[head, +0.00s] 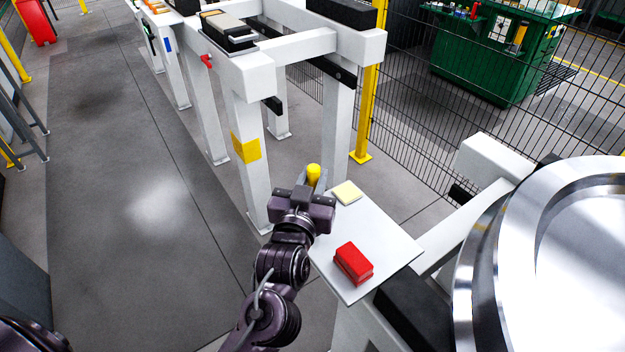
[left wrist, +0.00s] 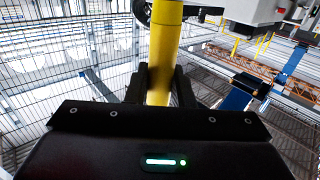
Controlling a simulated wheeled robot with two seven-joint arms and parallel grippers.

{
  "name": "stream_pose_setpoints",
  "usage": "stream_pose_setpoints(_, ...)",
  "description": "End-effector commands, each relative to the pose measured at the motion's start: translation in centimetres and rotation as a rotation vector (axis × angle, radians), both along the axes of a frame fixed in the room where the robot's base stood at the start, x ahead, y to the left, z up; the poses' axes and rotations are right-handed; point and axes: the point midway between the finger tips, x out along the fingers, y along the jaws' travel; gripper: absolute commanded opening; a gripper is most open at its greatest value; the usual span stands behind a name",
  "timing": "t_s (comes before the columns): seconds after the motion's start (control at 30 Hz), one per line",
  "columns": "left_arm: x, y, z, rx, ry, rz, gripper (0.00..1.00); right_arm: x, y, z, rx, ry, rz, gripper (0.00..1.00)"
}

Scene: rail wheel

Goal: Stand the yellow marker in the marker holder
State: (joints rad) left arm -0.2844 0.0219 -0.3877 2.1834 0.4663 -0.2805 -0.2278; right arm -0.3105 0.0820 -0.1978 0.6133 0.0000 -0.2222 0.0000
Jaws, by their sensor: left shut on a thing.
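The yellow marker (head: 314,174) stands up between the fingers of my left gripper (head: 313,184), near the far left edge of the white board. My left gripper is shut on it. In the left wrist view the marker (left wrist: 164,50) rises between the two dark fingers (left wrist: 160,85), and its upper end runs out of the picture. The marker's lower end is hidden by my gripper in the head view. I cannot make out a marker holder for certain in either view. My right gripper is not in view.
The white board (head: 385,237) carries a red block (head: 353,263) near its front and a pale yellow pad (head: 347,192) near its back. A large shiny metal wheel (head: 575,250) stands at the right. A white frame (head: 245,110) and a mesh fence (head: 425,120) stand behind.

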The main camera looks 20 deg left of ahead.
Motion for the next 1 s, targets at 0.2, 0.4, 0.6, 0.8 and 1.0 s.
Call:
stream_pose_setpoints(0.2,0.0,0.0,0.1,0.001,-0.001,0.0,0.0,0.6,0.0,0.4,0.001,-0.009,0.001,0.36)
stream_pose_setpoints(0.4,-0.1,0.1,-0.8,0.001,0.0,0.0,0.0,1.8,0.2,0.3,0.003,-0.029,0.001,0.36)
stream_pose_setpoints(0.6,0.0,0.1,-2.6,0.002,-0.001,0.0,0.0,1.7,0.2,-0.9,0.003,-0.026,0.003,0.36)
stream_pose_setpoints(0.8,0.0,0.1,-4.3,0.001,-0.001,0.0,0.0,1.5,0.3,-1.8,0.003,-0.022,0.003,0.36)
stream_pose_setpoints(1.0,0.0,0.0,-5.0,0.001,-0.002,0.0,0.0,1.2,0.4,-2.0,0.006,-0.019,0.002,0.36)
